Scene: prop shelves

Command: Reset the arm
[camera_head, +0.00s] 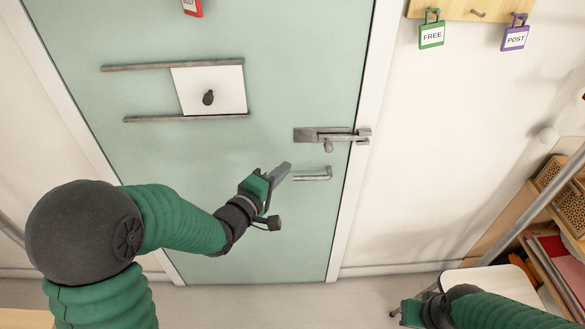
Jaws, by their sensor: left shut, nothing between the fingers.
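My left arm comes in from the left in green and black sleeves. Its gripper (281,172) is shut and empty, in front of the pale green door (270,235), just left of the door handle (313,174); I cannot tell whether they touch. My right arm shows at the bottom right, and its gripper (408,312) is low over the floor, partly cut off by the frame edge; its fingers are not clear.
The door has a latch (325,134) and a white sliding panel (225,90) between two rails. FREE (432,36) and POST (515,38) tags hang from a wooden rack (455,8). A white stool (490,281) and a shelf (515,225) stand at right.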

